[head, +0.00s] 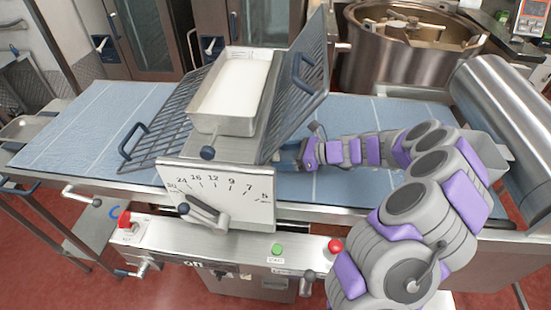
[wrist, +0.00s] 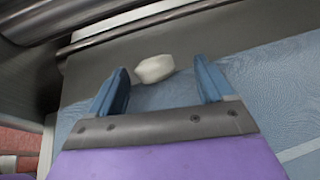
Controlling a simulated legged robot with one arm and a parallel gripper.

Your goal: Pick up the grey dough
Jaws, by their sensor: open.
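The grey dough (wrist: 154,68) is a small, pale rounded lump on the blue belt in the wrist view. It lies just ahead of my gripper (wrist: 162,72), roughly between the lines of the two blue fingertips and nearer the left one. The fingers are spread apart and nothing is held. In the head view my gripper (head: 299,153) is low over the belt at the right edge of the dough machine. The dough is hidden there behind the machine.
The dough machine (head: 222,190), with a dial plate and raised wire guards, stands over the blue belt (head: 85,125). A white-filled tray (head: 225,122) sits on top. A metal roller (head: 515,130) is at the right, a mixing kettle (head: 385,65) behind. The belt's left part is clear.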

